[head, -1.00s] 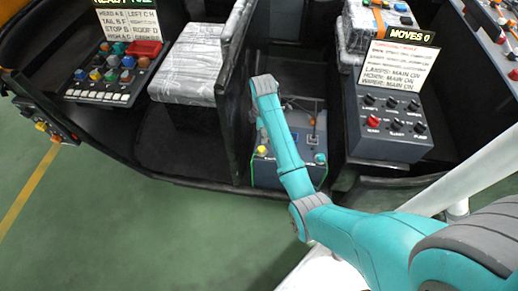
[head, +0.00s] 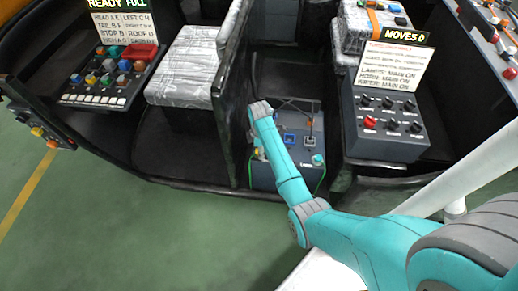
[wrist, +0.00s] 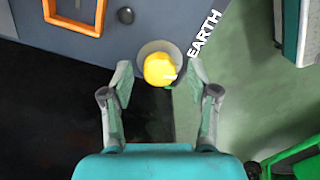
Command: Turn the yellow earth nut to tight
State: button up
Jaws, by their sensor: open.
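The yellow earth nut (wrist: 160,69) shows in the wrist view on a round grey base at the edge of a grey panel (wrist: 185,15). The word EARTH is printed to its right. My gripper (wrist: 164,78) is open, with one finger on each side of the nut. Whether the fingers touch it I cannot tell; gaps seem to show on both sides. In the head view my arm reaches down to the control box (head: 290,177) between the seats and mostly hides the nut and my gripper.
In the head view a switch panel (head: 385,125) stands right of the box and a wrapped seat (head: 185,70) left. Green floor is open in front.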

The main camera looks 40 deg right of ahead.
grip_shut()
jog(key=shift+m, duration=0.3)
jog(key=m, duration=0.3)
jog(key=shift+m, duration=0.4)
jog(key=m, duration=1)
jog(key=shift+m, duration=3)
